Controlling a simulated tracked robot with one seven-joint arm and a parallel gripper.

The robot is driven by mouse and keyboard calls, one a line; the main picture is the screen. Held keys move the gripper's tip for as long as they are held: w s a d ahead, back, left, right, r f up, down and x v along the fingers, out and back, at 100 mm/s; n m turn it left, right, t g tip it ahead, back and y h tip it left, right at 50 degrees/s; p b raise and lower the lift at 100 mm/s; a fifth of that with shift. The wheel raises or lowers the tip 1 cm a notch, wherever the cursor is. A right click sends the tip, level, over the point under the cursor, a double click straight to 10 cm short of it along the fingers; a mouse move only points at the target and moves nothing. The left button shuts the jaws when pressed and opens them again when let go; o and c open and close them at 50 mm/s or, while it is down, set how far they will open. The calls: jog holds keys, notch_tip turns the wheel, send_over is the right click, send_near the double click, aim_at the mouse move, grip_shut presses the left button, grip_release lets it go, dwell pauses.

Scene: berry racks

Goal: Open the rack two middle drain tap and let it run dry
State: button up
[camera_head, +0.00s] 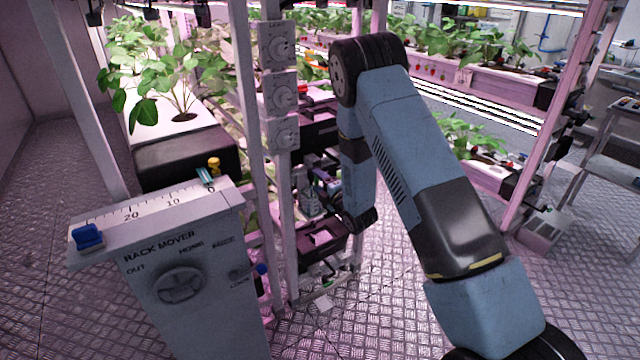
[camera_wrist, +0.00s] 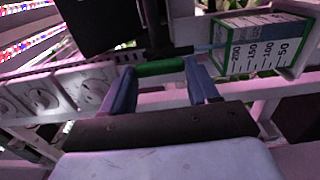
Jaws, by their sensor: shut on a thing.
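In the wrist view, my gripper (camera_wrist: 162,75) has its two blue fingers on either end of a short green handle (camera_wrist: 160,68), which I take to be a drain tap's lever. The gripper is shut on it. The tap's dark body (camera_wrist: 165,52) lies just beyond. A pale blue streak (camera_wrist: 208,48) runs from it toward a measuring container (camera_wrist: 265,42) marked 50 to 200; I cannot tell surely whether it is running water. In the head view, my gripper (camera_head: 332,188) is small at the rack's middle level, and the tap handle is not clear.
Dial panels (camera_head: 280,95) stand on the post left of my arm; they also show in the wrist view (camera_wrist: 90,85). A rack mover console (camera_head: 180,270) stands front left. Planted gutters (camera_head: 185,145) lie behind it. The metal floor (camera_head: 400,320) is open around my arm.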

jog(key=shift+s+f, duration=0.15)
jog(key=shift+f, duration=0.15)
jog(key=o, duration=0.8)
jog(key=shift+a, duration=0.1)
jog(key=shift+c, duration=0.2)
jog(key=o, duration=0.3)
jog(key=shift+r, duration=0.15)
jog(key=v, duration=1.3)
jog(key=shift+s+d, duration=0.2)
jog(key=shift+d, duration=0.1)
